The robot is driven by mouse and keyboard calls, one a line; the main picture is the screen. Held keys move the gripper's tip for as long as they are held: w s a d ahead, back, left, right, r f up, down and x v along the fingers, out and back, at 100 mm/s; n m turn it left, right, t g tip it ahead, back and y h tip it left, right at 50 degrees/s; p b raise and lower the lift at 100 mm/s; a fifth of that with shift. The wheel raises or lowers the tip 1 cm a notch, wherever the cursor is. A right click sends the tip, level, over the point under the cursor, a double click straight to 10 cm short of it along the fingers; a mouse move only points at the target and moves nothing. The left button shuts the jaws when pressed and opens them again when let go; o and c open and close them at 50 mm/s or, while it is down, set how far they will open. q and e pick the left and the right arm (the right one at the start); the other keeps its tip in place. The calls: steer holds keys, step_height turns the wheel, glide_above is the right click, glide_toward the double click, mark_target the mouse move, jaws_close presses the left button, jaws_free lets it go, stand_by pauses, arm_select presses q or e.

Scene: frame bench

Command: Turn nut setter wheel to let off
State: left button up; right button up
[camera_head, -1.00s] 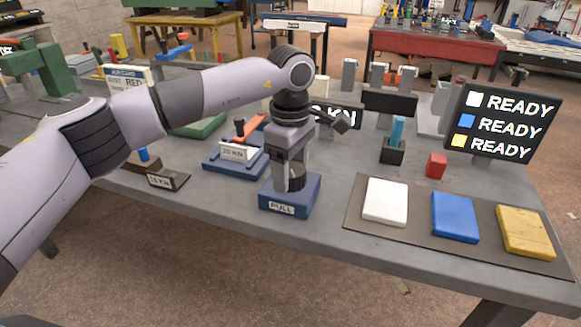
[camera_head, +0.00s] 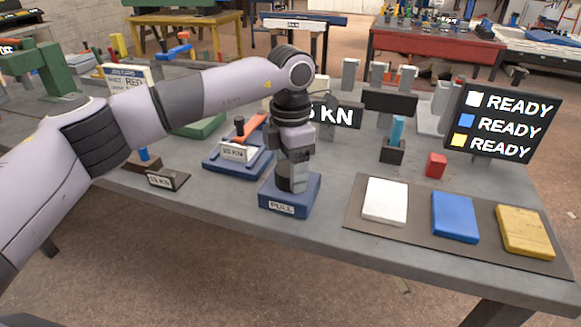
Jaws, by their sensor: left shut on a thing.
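My left gripper (camera_head: 293,176) points straight down over a blue base labelled PULL (camera_head: 304,194). It is shut on the dark round top of that base (camera_head: 284,180), which I take to be the nut setter wheel. The fingers hide most of the wheel, so its turn angle does not show. A black display (camera_head: 347,116) behind my wrist reads KN after a partly hidden number that looks like 5. My right gripper is not in view.
Left of the base is a blue fixture (camera_head: 216,167) with an orange lever and a KN label. White (camera_head: 385,201), blue (camera_head: 455,216) and yellow (camera_head: 525,231) pads lie on a mat at right. A red block (camera_head: 436,165) and a READY screen (camera_head: 502,125) stand behind them.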

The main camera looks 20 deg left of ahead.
arm_select(q)
steer(key=n, duration=0.4)
steer(key=shift+r+n, duration=0.1)
steer(key=shift+n, duration=0.3)
steer(key=n, duration=0.9)
steer(key=shift+n, duration=2.3)
steer(key=o, duration=1)
